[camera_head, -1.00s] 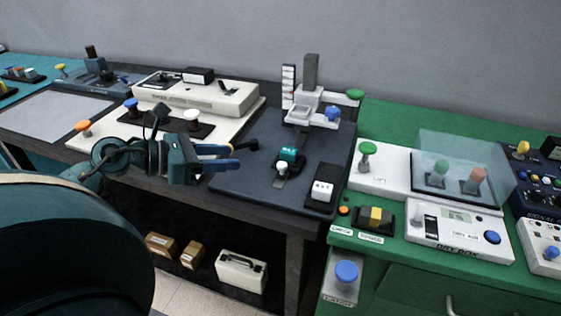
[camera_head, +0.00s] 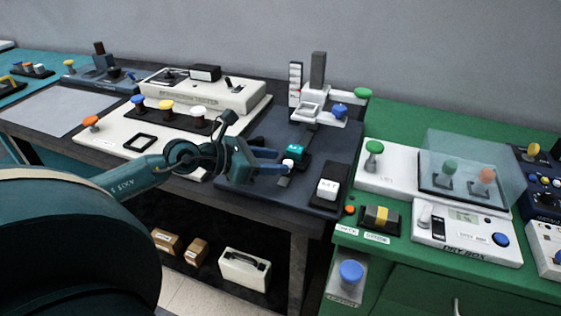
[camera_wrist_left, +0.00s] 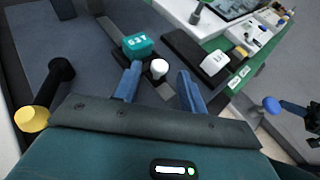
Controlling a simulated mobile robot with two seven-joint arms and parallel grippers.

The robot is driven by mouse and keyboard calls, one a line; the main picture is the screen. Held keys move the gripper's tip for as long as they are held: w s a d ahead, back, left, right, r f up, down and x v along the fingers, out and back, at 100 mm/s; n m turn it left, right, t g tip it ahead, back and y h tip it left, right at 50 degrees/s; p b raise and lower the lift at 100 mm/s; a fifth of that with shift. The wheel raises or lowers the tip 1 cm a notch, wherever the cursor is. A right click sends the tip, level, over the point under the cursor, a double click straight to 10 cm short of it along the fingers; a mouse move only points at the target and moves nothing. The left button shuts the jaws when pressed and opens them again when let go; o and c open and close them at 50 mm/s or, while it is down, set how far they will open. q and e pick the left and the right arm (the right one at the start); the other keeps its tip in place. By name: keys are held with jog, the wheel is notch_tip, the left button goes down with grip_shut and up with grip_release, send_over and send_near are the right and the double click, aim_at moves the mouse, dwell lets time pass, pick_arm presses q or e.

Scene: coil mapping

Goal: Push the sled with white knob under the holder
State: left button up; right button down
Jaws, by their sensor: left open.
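The sled with its white knob (camera_head: 288,163) sits on a short grey track on the dark board, carrying a teal block (camera_head: 297,152). The holder (camera_head: 312,107), a white stage with a grey column, stands behind it on the same board. My left gripper (camera_head: 284,162) is open at the sled, its blue fingers pointing right. In the left wrist view the white knob (camera_wrist_left: 159,68) shows between the open fingers (camera_wrist_left: 160,88), with the teal block (camera_wrist_left: 137,45) just beyond. Contact with the knob cannot be told. A dark part at the wrist view's right edge may be my right arm.
A white block (camera_head: 328,188) on a black pad lies right of the sled. A blue knob (camera_head: 340,110) and a green knob (camera_head: 363,93) stand by the holder. A yellow knob (camera_wrist_left: 32,118) is left of the gripper in the wrist view. The board between sled and holder looks clear.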

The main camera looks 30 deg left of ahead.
pick_arm(q)
jog(key=shift+x, duration=1.25)
grip_shut()
